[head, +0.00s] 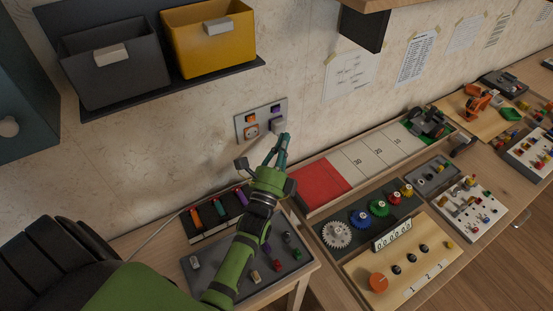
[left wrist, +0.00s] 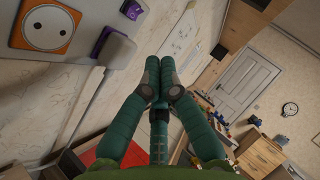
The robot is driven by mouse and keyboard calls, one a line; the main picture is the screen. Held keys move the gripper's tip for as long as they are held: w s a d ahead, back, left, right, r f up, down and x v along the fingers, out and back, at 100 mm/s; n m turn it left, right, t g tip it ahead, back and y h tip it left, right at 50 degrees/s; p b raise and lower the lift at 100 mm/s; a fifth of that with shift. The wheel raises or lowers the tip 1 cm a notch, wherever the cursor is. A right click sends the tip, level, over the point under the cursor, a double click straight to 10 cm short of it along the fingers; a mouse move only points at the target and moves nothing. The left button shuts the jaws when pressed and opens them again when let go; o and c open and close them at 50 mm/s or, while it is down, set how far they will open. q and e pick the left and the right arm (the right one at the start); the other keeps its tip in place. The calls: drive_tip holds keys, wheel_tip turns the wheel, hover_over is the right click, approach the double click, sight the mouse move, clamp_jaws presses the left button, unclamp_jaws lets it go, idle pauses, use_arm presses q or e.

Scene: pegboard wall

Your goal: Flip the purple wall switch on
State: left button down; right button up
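A grey wall plate (head: 264,116) carries an orange switch (head: 251,118) at upper left, the small purple switch (head: 275,107) at upper right, and an orange socket (head: 251,131) at lower left. A pale plug (head: 278,126) covers a purple socket (left wrist: 101,41) at lower right. The left wrist view shows the purple switch (left wrist: 131,9) at its top edge; I cannot tell which way it is set. My left gripper (left wrist: 157,79) has its fingertips together, with nothing seen between them. In the head view it (head: 283,140) is just below the plug, apart from the switch. My right gripper is out of view.
A grey bin (head: 115,75) and a yellow bin (head: 208,45) hang on the wall at upper left. A dark box (head: 364,30) sits under a shelf at the top. Below are trays and boards, including a red panel (head: 320,183) and gears (head: 336,235).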

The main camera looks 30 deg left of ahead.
sight(279, 122)
use_arm(q)
drive_tip(key=w+a+r, duration=0.2)
drive_tip(key=w, duration=0.1)
drive_tip(key=shift+r+p, duration=0.1)
drive_tip(key=shift+p, duration=0.2)
drive_tip(key=shift+w+a+r, duration=0.3)
drive_tip(key=shift+a+r, duration=0.05)
drive_tip(key=shift+a, duration=0.3)
